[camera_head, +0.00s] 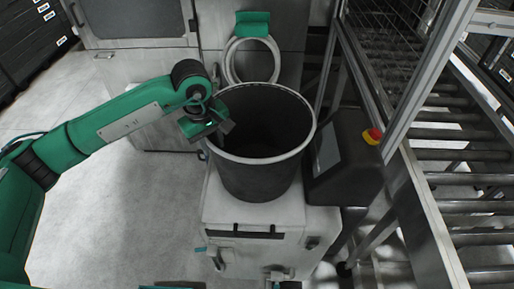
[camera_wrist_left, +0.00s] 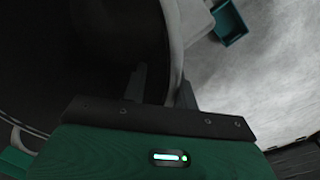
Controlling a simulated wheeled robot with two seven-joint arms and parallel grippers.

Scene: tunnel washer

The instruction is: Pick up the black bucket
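The black bucket (camera_head: 258,178) stands upright on top of a pale grey machine box (camera_head: 255,215), with its open mouth facing up. My left gripper (camera_head: 222,128) is at the left side of the bucket's rim. In the left wrist view, the bucket's rim and wall (camera_wrist_left: 174,45) run between the two fingers of the left gripper (camera_wrist_left: 162,88). One finger is over the dark inside and the other is outside the wall. A gap shows between the inner finger and the wall, so the gripper looks open around the rim. My right gripper is not in view.
A dark control box (camera_head: 342,160) with a red and yellow button (camera_head: 373,135) stands close to the bucket's right. A round ring with a green top (camera_head: 252,25) is behind it. A roller conveyor (camera_head: 455,155) and metal frame are at right. Floor at left is clear.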

